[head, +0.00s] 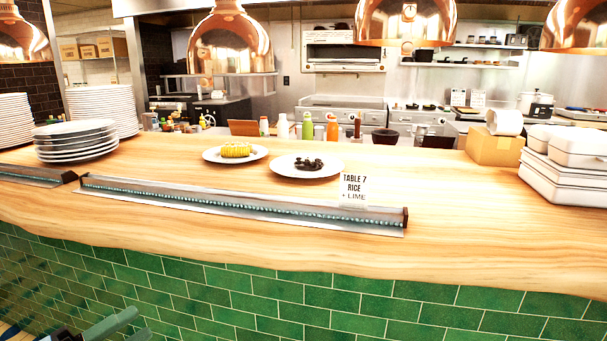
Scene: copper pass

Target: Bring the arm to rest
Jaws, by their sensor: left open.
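My left gripper (139,323) shows at the bottom left edge of the head view, partly cut off by the frame. Its two fingers are apart and nothing shows between them. It is low in front of the green tiled counter front (250,300), below the wooden counter top (200,176), and appears clear of the things on it. The rest of my left arm is mostly out of frame. My right gripper is not in view.
The counter holds a plate with corn (236,150), a plate with dark food (306,163), a metal ticket rail (240,203), and a ticket reading "TABLE 7 RICE + LIME" (353,188). Stacked plates (75,140) stand left, white containers (570,165) right. Copper lamps (231,42) hang above.

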